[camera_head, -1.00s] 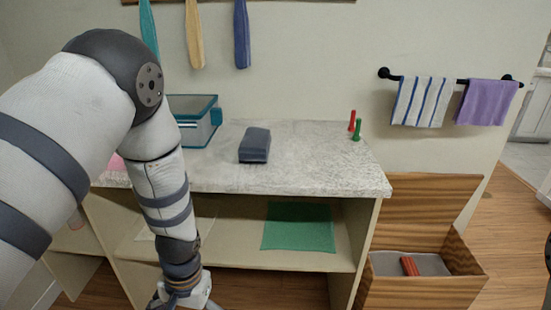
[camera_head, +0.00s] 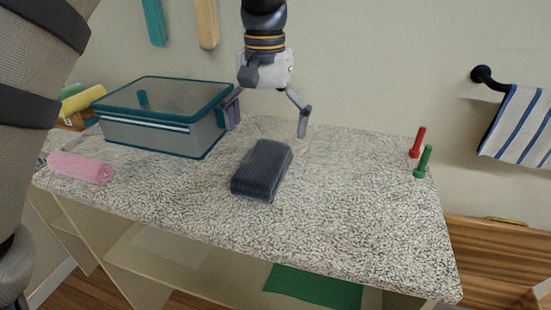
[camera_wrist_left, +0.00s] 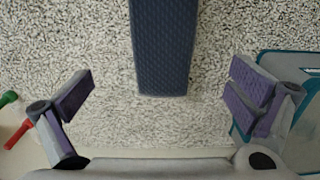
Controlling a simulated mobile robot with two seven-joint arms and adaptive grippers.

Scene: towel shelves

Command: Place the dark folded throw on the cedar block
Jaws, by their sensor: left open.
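The dark folded throw (camera_head: 262,170) is a blue-grey textured bundle lying flat on the speckled countertop (camera_head: 340,200). It also shows in the left wrist view (camera_wrist_left: 163,45), top centre. My left gripper (camera_head: 268,118) is open and empty, pointing down above the counter, just behind the throw in the head view. In the left wrist view its spread fingers (camera_wrist_left: 162,92) are either side of the throw's end, clear of it. A small brown wooden-looking piece (camera_head: 75,121), maybe the cedar block, is at the far left, partly hidden. My right gripper is out of view.
A teal-rimmed clear bin (camera_head: 165,135) stands left of my left gripper, close to its finger. A pink roll (camera_head: 80,168) and a yellow roll (camera_head: 83,99) lie at left. The front-right counter is clear.

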